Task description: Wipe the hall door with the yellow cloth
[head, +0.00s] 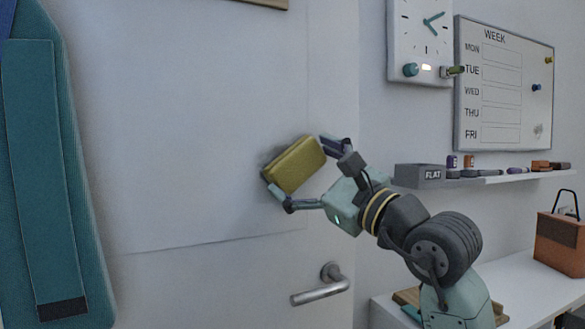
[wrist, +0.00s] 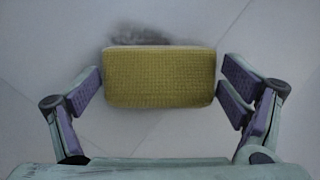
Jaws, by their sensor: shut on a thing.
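The yellow cloth (head: 295,163) looks like a thick, textured block and is held tilted in front of the white hall door (head: 190,130). In the wrist view the cloth (wrist: 160,78) sits between the purple finger pads. A dark grey smudge (wrist: 138,35) shows on the pale surface just beyond the cloth's upper edge. The cloth is at or very near the door; whether it touches cannot be told. The cloth hides the door behind it.
A metal door handle (head: 320,291) sticks out below the cloth. A shelf (head: 500,180) with a grey FLAT box (head: 419,176) and small items is at the right, under a week board (head: 502,90) and clock (head: 420,38). An orange-brown bag (head: 560,240) stands on the white desk.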

